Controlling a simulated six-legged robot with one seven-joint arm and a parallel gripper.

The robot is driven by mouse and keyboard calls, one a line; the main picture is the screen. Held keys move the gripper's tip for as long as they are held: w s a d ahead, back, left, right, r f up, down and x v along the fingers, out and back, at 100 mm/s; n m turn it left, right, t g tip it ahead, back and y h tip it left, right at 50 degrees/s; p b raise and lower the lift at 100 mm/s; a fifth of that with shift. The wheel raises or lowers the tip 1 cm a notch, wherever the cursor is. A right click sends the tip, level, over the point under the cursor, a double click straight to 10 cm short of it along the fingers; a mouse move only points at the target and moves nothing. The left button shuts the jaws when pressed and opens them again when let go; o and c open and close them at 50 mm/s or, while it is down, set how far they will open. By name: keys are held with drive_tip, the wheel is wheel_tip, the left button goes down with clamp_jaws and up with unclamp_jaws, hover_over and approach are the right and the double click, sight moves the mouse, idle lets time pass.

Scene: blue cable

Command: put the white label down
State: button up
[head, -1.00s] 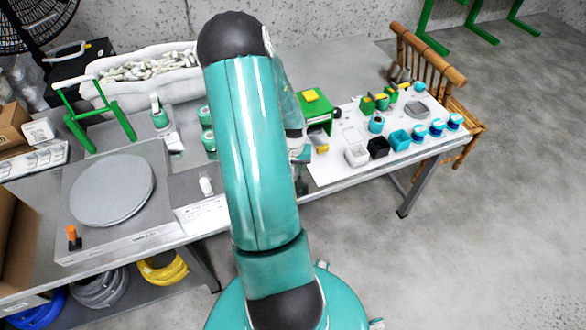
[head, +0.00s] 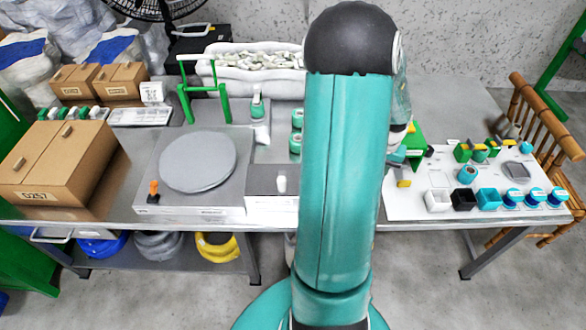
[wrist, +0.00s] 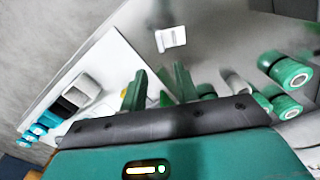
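A small white label (wrist: 171,38) with faint marks shows in the wrist view, beyond my fingertips, against the grey table top. I cannot tell whether it touches the table. My gripper (wrist: 160,83) has its two green fingers apart, with nothing clearly held between them. The label is apart from both fingers. In the head view my teal arm hides most of the gripper, and I cannot make out this label there.
A white board (head: 408,208) with small boxes and blue-lidded jars lies at the right. A grey round plate (head: 197,162), a cardboard box (head: 55,165) and a white bin (head: 232,76) fill the left and back.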

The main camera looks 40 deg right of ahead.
drive_tip(key=w+a+r+n+t, duration=0.2)
drive_tip(key=w+a+r+n, duration=0.1)
drive_tip(key=w+a+r, duration=0.65)
drive_tip(key=w+a+r+n+t, duration=0.1)
drive_tip(key=w+a+r+n, duration=0.35)
drive_tip(key=a, duration=0.75)
drive_tip(key=s+a+r+n+t, duration=0.1)
drive_tip(key=a+r, duration=0.4)
drive_tip(key=a, duration=0.6)
drive_tip(key=s+a+r+n+t, duration=0.1)
drive_tip(key=s+a+r+n, duration=0.2)
drive_tip(key=a, duration=0.8)
wheel_tip(320, 180, up, 3)
drive_tip(key=shift+s+a+r+n+t, duration=0.1)
drive_tip(key=shift+s+a+n+t, duration=0.15)
drive_tip(key=shift+n, duration=0.7)
